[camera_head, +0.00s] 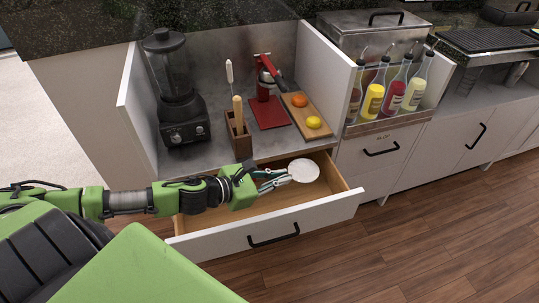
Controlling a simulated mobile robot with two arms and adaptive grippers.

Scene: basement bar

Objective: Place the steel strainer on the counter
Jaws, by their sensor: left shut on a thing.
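My left gripper (272,180) reaches in from the left over an open wooden drawer (335,183) below the counter. It is shut on a pale round thing, which looks like the steel strainer (304,170). The strainer appears as a small whitish disc at the fingertips, above or inside the drawer; its exact height is hard to tell. The grey counter (225,147) lies behind and above the drawer. My right gripper is not in view.
On the counter stand a black blender (176,90), a wooden utensil holder (238,137), a red juicer (267,100) and a cutting board (310,116) with fruit. Side panels bound this counter section. Sauce bottles (393,92) stand to the right. Bare counter shows near the front edge.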

